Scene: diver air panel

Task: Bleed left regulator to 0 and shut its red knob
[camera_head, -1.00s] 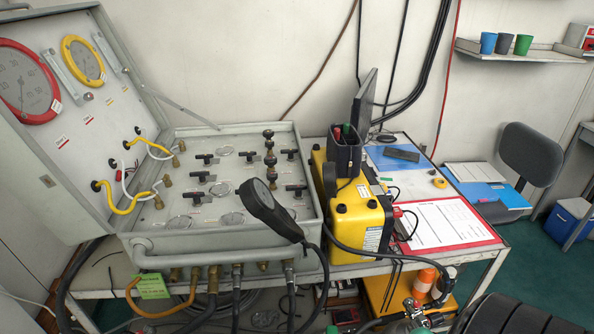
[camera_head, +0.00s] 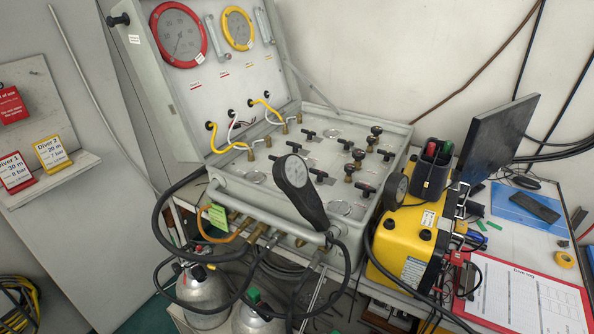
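The grey air panel (camera_head: 227,178) stands open on the bench. Its raised lid carries a red-rimmed gauge (camera_head: 178,35) and a yellow-rimmed gauge (camera_head: 238,28). Black T-handles and round dark knobs (camera_head: 358,155) stand on its face. Two gas cylinders stand below the bench: a silver one (camera_head: 203,290) and one with a green knob (camera_head: 254,296). I cannot make out a red knob or tell which part is the left regulator. Neither gripper is in view.
A yellow case (camera_head: 408,240) stands right of the panel, with a pen holder (camera_head: 432,172) on it. Black hoses (camera_head: 160,225) loop before the panel. A diver card (camera_head: 52,153) stands on a left shelf.

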